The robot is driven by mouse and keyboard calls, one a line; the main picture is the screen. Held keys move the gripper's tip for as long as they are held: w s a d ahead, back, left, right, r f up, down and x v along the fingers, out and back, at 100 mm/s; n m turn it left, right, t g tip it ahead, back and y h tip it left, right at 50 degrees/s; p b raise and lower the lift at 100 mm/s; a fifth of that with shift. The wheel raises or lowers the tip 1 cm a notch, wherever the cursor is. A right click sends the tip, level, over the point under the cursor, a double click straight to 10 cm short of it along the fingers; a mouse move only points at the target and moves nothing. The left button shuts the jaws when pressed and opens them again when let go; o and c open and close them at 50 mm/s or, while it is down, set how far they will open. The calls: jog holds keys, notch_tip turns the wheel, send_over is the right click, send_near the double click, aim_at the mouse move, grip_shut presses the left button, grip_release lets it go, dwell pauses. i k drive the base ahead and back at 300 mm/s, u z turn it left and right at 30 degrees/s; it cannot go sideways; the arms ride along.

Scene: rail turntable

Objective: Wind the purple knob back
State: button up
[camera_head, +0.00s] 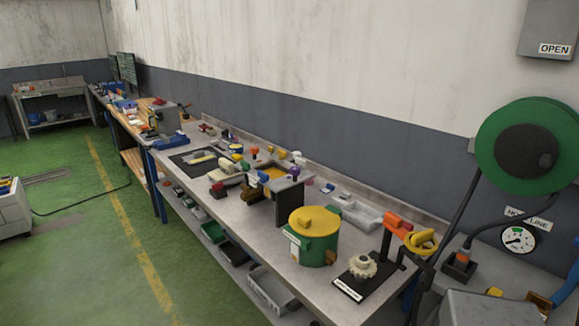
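A small purple knob (294,173) shows in the head view near the middle of the long workbench (215,202). It sits at the top of a grey, box-like fixture (283,187) with a dark front plate. The knob is small in the picture, so its turned position cannot be read. My gripper is not in view, and nothing is seen touching the knob.
A green pot with a yellow lid (315,228) stands in front of the fixture. A pale gear (361,266) on a black plate and a yellow handwheel (422,241) are nearer. A green reel (526,147) hangs right. The green floor (80,265) left of the bench is mostly open.

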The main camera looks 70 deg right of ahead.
aim_at(294, 171)
jog(key=i, duration=0.95)
jog(key=z, duration=0.05)
